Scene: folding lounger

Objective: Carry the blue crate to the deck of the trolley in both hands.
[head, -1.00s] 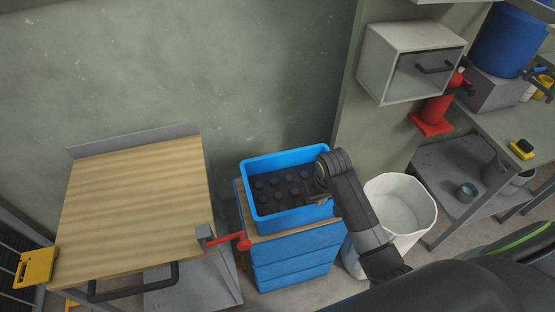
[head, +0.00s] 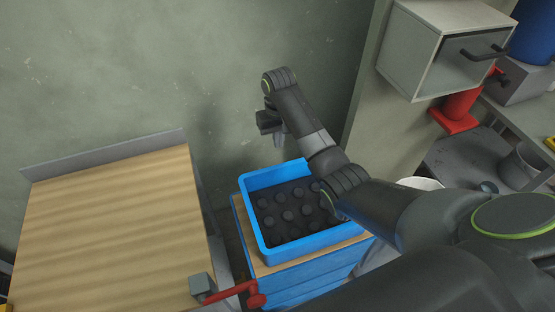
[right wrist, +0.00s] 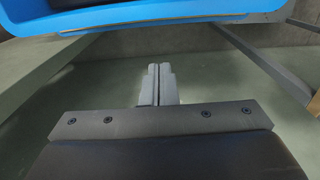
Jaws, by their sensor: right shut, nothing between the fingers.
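The blue crate (head: 256,219) stands upright on a blue cabinet with a wooden top, holding a dark insert with several round knobs. My right arm crosses over its right side and hides part of it. My right gripper (head: 277,140) is beyond the crate's far rim, above it and near the wall, shut and empty. In the right wrist view the two fingers (right wrist: 157,84) are together, and the crate's blue edge (right wrist: 130,18) runs along the top, apart from them. The wooden deck (head: 110,225), apparently the trolley's, is bare at the left. My left gripper is out of view.
A red lever on a grey block (head: 200,286) sticks out from the deck's right front corner towards the blue cabinet (head: 318,282). A white bin (head: 420,183) is partly hidden behind my arm. A grey wall box (head: 440,50) hangs at upper right.

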